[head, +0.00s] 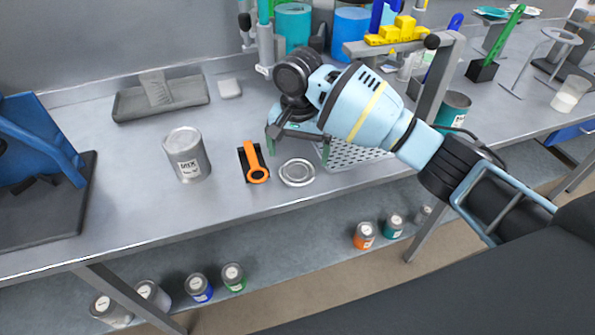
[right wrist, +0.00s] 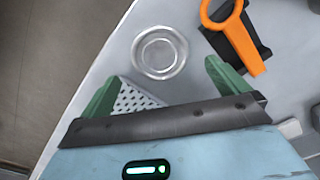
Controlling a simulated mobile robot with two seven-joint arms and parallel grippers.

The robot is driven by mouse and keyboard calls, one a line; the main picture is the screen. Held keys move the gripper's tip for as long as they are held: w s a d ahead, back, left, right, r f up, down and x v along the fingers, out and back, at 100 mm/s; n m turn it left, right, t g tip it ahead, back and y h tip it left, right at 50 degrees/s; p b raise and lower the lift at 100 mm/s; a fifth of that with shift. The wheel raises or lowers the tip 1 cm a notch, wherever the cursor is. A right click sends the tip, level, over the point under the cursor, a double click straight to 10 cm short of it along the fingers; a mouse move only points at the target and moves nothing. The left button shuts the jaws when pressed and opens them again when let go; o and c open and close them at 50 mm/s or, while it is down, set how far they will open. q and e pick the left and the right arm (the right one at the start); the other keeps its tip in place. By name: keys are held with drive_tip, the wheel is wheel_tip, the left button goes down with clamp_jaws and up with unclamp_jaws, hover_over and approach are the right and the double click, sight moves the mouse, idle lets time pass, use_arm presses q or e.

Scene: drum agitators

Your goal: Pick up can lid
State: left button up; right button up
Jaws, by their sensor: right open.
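The can lid (head: 297,172) is a round silver disc with a raised rim. It lies flat on the grey workbench, and in the right wrist view the lid (right wrist: 160,52) sits just beyond the gap between my fingertips. My right gripper (head: 297,146) is open and empty, above the bench just behind the lid. Its two green fingers also show in the right wrist view (right wrist: 163,80), apart from the lid. My left gripper is not in view.
An orange-handled tool (head: 257,174) on a black holder lies close left of the lid. A grey can (head: 187,155) stands further left. A perforated metal plate (head: 350,156) lies under my right arm. The bench's front edge is just in front of the lid.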

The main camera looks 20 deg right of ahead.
sight(297, 172)
drive_tip(key=f, duration=0.3)
drive_tip(key=shift+s+a+f, duration=0.2)
drive_tip(key=shift+s+f, duration=0.1)
drive_tip(key=shift+f, duration=0.65)
drive_tip(key=shift+c, duration=0.3)
drive_tip(key=c, duration=0.9)
